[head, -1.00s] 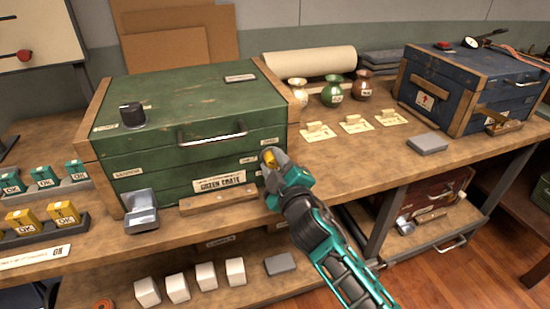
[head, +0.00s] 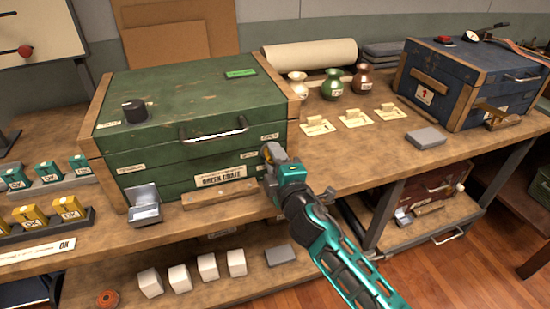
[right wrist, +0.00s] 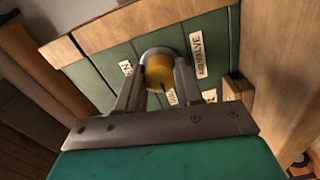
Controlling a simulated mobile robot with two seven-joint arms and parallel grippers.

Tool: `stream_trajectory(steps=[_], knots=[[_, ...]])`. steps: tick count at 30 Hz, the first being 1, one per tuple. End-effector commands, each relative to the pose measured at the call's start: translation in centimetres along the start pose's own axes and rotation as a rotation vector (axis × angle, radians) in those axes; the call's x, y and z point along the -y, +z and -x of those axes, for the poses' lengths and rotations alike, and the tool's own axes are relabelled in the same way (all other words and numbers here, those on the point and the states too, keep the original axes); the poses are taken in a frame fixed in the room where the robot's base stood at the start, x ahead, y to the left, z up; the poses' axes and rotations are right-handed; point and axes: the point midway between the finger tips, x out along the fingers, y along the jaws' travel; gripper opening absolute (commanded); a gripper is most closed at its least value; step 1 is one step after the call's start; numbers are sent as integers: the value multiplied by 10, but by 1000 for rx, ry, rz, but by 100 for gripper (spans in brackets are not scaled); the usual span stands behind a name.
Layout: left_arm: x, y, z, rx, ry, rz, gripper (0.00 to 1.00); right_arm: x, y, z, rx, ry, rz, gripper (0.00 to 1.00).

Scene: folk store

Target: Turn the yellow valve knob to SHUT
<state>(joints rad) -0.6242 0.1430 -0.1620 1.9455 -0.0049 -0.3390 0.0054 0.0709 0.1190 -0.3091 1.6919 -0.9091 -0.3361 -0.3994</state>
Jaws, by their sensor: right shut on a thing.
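The yellow valve knob (right wrist: 158,72) sits in a grey collar on the front of the green crate (head: 190,95). My right gripper (head: 270,154) is at the crate's front right and is shut on the knob. In the right wrist view the two fingers stand on either side of it. A dark mark on the knob's face points down toward a partly hidden label (right wrist: 172,97). An AIR VALVE label (right wrist: 199,54) is to the right, and another label (right wrist: 125,68), cut to a final N, is to the left. My left gripper is not in view.
A black knob (head: 134,110) and a green plate (head: 240,72) are on the crate's top. Its metal handle (head: 213,132) is left of my gripper. Small vases (head: 332,85) and cards (head: 355,118) stand to the right, before a blue chest (head: 440,85).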

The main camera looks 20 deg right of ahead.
Motion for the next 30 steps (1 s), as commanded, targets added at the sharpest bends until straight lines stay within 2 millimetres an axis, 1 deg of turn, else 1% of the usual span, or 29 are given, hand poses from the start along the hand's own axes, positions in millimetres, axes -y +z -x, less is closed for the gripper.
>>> stream_trajectory(steps=[10,11,18,26,30], knots=[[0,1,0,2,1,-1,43,-1,0,0,-2,3,7,5],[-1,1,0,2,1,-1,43,-1,0,0,-2,3,7,38],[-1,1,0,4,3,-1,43,-1,0,0,-1,1,5,60],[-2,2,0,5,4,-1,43,0,0,1,0,0,4,61],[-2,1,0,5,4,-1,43,1,0,11,0,-1,3,61]])
